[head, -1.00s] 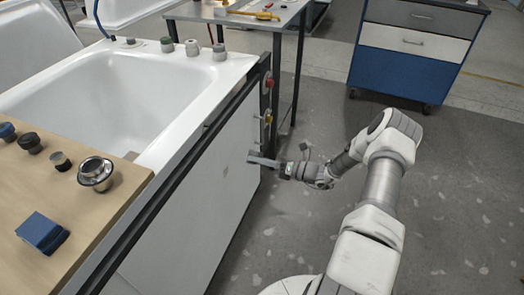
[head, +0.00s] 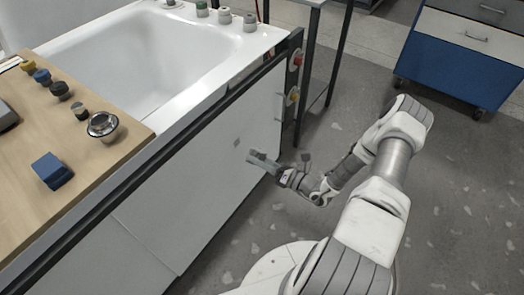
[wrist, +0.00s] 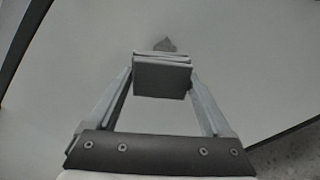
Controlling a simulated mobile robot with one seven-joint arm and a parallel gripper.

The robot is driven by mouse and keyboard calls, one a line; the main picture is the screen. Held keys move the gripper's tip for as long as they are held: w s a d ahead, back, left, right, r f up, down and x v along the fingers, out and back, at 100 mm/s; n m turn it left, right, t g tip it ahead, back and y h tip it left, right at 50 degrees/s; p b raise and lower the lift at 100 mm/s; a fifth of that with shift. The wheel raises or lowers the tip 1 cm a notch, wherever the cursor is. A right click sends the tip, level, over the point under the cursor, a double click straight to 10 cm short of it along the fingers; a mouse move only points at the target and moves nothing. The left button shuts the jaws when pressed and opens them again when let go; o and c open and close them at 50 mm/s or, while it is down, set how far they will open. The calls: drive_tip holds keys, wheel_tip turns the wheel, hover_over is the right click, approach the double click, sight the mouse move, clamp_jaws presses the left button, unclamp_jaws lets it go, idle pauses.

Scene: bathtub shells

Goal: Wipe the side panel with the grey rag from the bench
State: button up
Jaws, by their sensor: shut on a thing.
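The white side panel (head: 215,170) of the bathtub stands upright in the head view and fills the wrist view (wrist: 60,75). A small grey smudge (head: 236,143) is on it; it also shows in the wrist view (wrist: 165,45), just beyond the rag. My gripper (head: 259,160) is beside the panel, to the right of the smudge. In the wrist view its fingers (wrist: 162,82) are shut on the folded grey rag (wrist: 162,77). The rag faces the panel; I cannot tell whether it touches.
A wooden bench top (head: 90,150) with several fittings and a blue block (head: 52,170) is at left. Red and yellow knobs (head: 295,78) sit by the panel's far end. A blue drawer cabinet (head: 465,50) stands at back right.

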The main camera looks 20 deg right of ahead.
sight(232, 148)
drive_tip(key=shift+s+a+b+x, duration=0.1)
drive_tip(key=shift+b+x, duration=0.05)
drive_tip(key=shift+x, duration=0.75)
drive_tip(key=shift+s+a+b+x, duration=0.1)
drive_tip(key=shift+a+b+x, duration=0.1)
drive_tip(key=shift+x, duration=0.7)
drive_tip(key=shift+s+a+b+x, duration=0.1)
drive_tip(key=shift+b+x, duration=0.05)
drive_tip(key=shift+x, duration=0.75)
drive_tip(key=shift+x, duration=1)
drive_tip(key=shift+f, duration=0.1)
drive_tip(key=shift+w+d+b, duration=0.35)
drive_tip(key=shift+w+d, duration=0.2)
drive_tip(key=shift+d, duration=0.3)
drive_tip(key=shift+w+d+b, duration=0.35)
drive_tip(key=shift+w+d, duration=0.25)
drive_tip(key=shift+d, duration=0.2)
drive_tip(key=shift+w+a, duration=0.1)
drive_tip(key=shift+s+a+p, duration=0.5)
drive_tip(key=shift+s+a, duration=0.05)
drive_tip(key=shift+a, duration=0.35)
drive_tip(key=shift+s+a+p, duration=0.5)
drive_tip(key=shift+a, duration=0.55)
drive_tip(key=shift+c, duration=0.5)
drive_tip(key=shift+s, duration=0.1)
